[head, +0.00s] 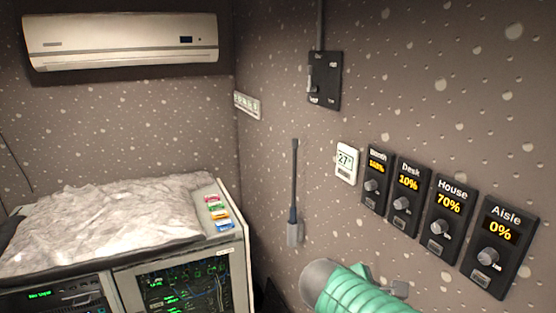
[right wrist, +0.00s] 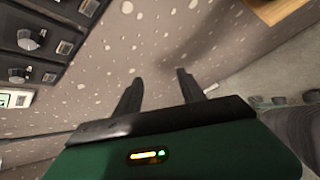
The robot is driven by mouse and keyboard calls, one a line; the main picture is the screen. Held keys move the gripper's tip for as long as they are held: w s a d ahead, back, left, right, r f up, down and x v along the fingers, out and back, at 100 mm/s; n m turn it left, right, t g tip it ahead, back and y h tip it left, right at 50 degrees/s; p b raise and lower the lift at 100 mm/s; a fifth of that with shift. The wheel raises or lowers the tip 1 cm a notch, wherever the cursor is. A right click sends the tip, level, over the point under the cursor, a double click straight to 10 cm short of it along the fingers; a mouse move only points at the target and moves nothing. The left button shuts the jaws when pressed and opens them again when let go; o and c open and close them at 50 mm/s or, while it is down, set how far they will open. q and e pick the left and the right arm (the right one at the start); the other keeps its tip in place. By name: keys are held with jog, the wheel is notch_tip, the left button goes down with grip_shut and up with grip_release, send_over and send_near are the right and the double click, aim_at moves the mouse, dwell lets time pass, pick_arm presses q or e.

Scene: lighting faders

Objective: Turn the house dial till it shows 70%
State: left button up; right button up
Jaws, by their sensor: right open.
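The house dial panel (head: 447,222) is on the right wall in the head view, and its display reads 70%. Its grey knob (head: 440,228) sits below the display. My right arm shows green at the bottom of the head view, below and left of the panel; its fingers are not clearly seen there. In the right wrist view my right gripper (right wrist: 158,90) is open and empty, its two dark fingers apart in front of the speckled wall. Dark dial panels (right wrist: 45,40) lie at the upper left of that view, apart from the fingers. My left gripper is not in view.
Beside the house panel are the desk panel (head: 407,190) at 10%, the aisle panel (head: 500,240) at 0% and the booth panel (head: 375,180), its number blurred.

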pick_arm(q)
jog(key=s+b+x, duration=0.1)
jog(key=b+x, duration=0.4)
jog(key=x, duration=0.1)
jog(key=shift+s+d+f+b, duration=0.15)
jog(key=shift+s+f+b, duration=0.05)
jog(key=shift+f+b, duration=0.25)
pick_arm(e)
jog(key=s+a+f+m+y, duration=0.1)
jog(key=s+f+m, duration=0.3)
jog(key=f, duration=0.5)
jog(key=s+a+f+m+g+y, duration=0.1)
jog(key=s+f+m+y, duration=0.3)
jog(key=f+m, duration=0.3)
jog(key=s+f+m+g+y, duration=0.1)
jog(key=s+f+m, duration=0.5)
jog(key=f, duration=0.7)
jog(key=shift+s+a+y, duration=0.2)
jog(key=shift+a+y, duration=0.2)
jog(key=shift+y, duration=0.5)
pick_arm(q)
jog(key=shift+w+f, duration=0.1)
pick_arm(e)
jog(key=shift+w+a+f, duration=0.1)
jog(key=shift+a, duration=0.05)
